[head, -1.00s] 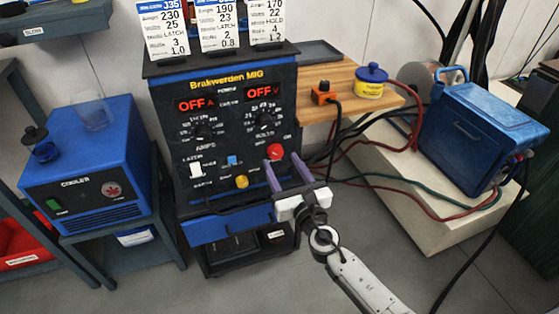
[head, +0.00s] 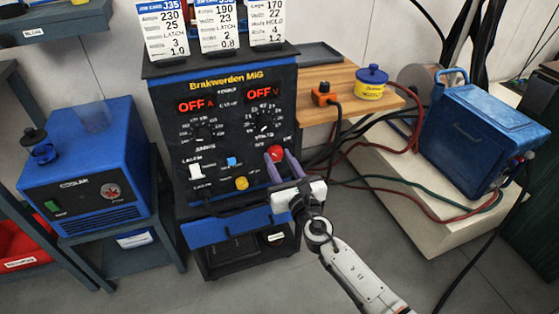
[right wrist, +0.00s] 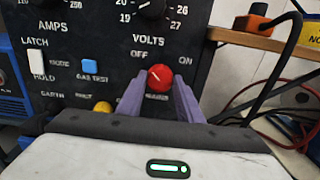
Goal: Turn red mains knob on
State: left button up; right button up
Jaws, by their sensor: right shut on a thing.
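The red mains knob (head: 276,152) is at the lower right of the front panel of the black Brakwerden MIG welder (head: 222,135). In the right wrist view the red knob (right wrist: 160,77) sits below and between the OFF and ON labels. A pale mark on it seems to point up and left, toward OFF. My right gripper (head: 279,161) has its purple fingers on either side of the knob, shut on it. Both displays (head: 197,104) read OFF. My left gripper is not in view.
A yellow button (head: 242,183), a blue gas test button (head: 231,161) and a white latch switch (head: 196,171) are left of the knob. Cables (head: 345,140) run on the right beside a wooden shelf (head: 345,75). A blue cooler (head: 88,165) stands left.

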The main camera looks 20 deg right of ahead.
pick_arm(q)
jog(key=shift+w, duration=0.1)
pick_arm(e)
jog(key=shift+m, duration=0.3)
jog(key=shift+f+m+b, duration=0.1)
jog(key=shift+m+b, duration=0.25)
jog(key=shift+m, duration=0.25)
jog(key=m, duration=0.2)
jog(key=shift+m+b, duration=0.3)
jog(key=shift+b, duration=0.1)
jog(key=m+b, duration=0.1)
jog(key=m, duration=0.2)
jog(key=shift+m, duration=0.3)
jog(key=m, duration=0.2)
jog(key=shift+m+b, duration=0.3)
jog(key=shift+b, duration=0.05)
jog(key=m, duration=0.4)
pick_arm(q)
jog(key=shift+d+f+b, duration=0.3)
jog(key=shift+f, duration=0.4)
pick_arm(e)
jog(key=shift+m, duration=1.5)
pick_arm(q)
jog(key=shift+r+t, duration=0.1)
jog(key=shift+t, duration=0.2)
pick_arm(e)
jog(key=o, duration=1.1)
jog(key=shift+c, duration=0.2)
